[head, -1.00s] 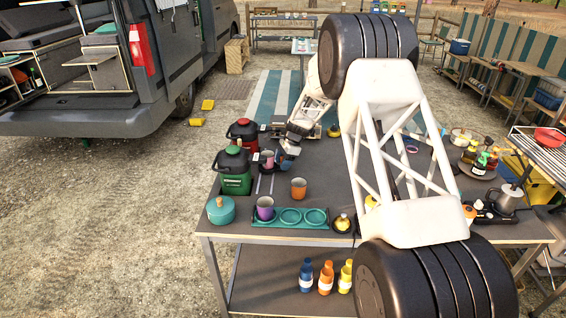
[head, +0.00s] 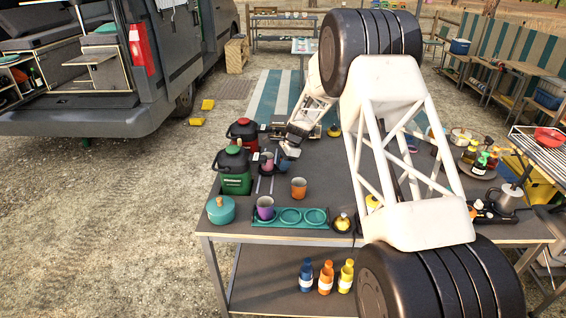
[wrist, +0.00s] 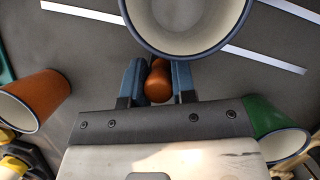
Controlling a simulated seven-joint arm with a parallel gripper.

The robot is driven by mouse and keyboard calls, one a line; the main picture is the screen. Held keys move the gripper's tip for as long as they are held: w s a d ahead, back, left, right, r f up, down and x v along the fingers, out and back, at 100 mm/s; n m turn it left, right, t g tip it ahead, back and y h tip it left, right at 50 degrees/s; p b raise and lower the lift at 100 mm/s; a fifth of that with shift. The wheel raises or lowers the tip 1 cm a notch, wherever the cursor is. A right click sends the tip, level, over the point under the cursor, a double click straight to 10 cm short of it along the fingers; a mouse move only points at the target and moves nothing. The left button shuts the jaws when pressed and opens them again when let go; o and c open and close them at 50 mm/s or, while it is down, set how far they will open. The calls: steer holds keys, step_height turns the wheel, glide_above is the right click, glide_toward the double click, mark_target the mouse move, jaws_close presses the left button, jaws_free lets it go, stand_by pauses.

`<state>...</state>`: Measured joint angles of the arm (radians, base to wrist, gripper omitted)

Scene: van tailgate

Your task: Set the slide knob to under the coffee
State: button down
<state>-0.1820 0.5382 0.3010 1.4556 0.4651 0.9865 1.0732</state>
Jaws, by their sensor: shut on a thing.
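In the wrist view the orange-brown slide knob (wrist: 158,82) sits between the two blue fingers of my gripper (wrist: 159,76), which is shut on it. A cup (wrist: 185,22) with a cream inside and dark blue rim is just beyond the knob. In the head view my gripper (head: 287,152) is right of this pinkish cup (head: 267,160), at the slide's pale rails (head: 262,185). A green dispenser (head: 235,172) and a red dispenser (head: 243,130) stand left of the slide, the red one farther back. I cannot read which holds coffee. The knob is hidden in the head view.
An orange cup (head: 299,187) stands close to my gripper on the near side. A teal tray (head: 277,224) with a purple cup (head: 265,206) lies at the table's front, beside a teal pot (head: 221,209). In the wrist view a green cup (wrist: 283,140) is at right.

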steer(key=shift+s, duration=3.1)
steer(key=c, duration=0.9)
jaws_free()
steer(key=shift+v, duration=3.95)
steer(key=shift+c, duration=0.2)
